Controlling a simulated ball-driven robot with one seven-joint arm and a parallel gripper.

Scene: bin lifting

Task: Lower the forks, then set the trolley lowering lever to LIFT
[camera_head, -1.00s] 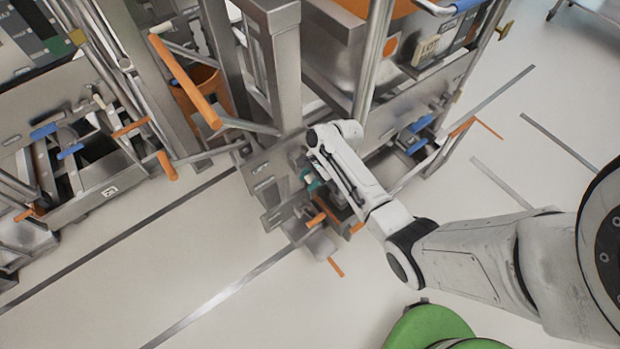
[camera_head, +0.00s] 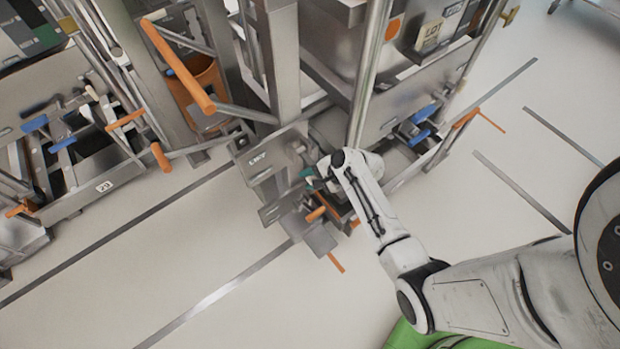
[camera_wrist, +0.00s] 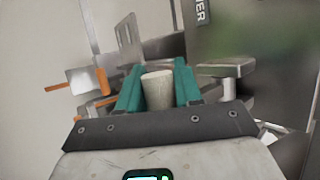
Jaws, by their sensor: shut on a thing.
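The trolley's steel column (camera_head: 278,60) stands in the head view, with a steel plate (camera_head: 268,158) carrying small lettering low on it. My gripper (camera_head: 308,174) is in front of this plate; its teal fingers also show in the wrist view (camera_wrist: 158,88). The fingers are closed around a pale, tapered cylindrical knob (camera_wrist: 158,90), which looks like the lever's grip. The lever's shaft is hidden behind my gripper. Part of a dark panel (camera_wrist: 235,45) with cut-off white letters shows at the upper right in the wrist view. I cannot make out the forks or their height.
An orange handle bar (camera_head: 178,65) slopes beside the column. Orange pedals or levers (camera_head: 336,262) are just below my gripper. A second steel frame (camera_head: 75,205) with blue and orange parts stands at left. The pale floor (camera_head: 230,310) in front is clear, with dark strips along it.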

